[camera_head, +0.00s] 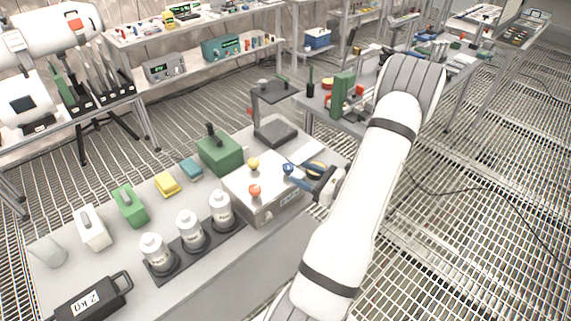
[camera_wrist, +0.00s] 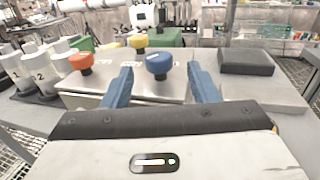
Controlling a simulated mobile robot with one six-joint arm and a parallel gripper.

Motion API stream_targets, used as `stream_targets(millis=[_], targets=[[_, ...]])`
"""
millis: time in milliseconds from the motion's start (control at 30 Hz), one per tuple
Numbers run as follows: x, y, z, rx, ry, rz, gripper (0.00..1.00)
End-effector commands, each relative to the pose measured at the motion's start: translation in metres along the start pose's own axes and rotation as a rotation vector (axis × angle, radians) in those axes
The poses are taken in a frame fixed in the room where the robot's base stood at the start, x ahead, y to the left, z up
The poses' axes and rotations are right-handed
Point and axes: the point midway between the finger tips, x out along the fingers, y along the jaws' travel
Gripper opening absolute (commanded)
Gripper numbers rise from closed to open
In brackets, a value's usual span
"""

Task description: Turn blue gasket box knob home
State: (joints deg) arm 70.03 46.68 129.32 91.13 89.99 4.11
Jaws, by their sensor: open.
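The blue knob (camera_wrist: 159,66) stands on the grey metal box (camera_wrist: 72,98), with a yellow knob (camera_wrist: 138,42) behind it and an orange knob (camera_wrist: 80,63) to its left. In the head view the box (camera_head: 277,211) sits at the right end of the workbench, and the blue knob (camera_head: 288,168) is by my fingers. My gripper (camera_wrist: 160,73) is open. Its two blue fingers lie left and right of the blue knob, with gaps on both sides in the wrist view. The knob's pointer and any marks beside it are too small to read.
A green box (camera_head: 220,154) with a dark handle stands behind the metal box. A dark stand (camera_head: 275,131) is further back. Several white bottles (camera_head: 190,231) stand in a black rack to the left. A second bench lies beyond my arm.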

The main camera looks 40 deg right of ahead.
Motion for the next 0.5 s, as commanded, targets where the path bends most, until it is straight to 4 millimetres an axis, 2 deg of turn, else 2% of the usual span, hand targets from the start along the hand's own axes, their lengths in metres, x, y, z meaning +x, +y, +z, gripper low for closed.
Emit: stream_targets(millis=[100, 233, 500], targets=[[0.023, 0.002, 0.002, 0.0, 0.001, 0.01, 0.54], [0.041, 0.003, 0.002, -0.001, 0.001, 0.011, 0.54], [0.056, 0.003, 0.0, -0.002, 0.001, 0.012, 0.54]])
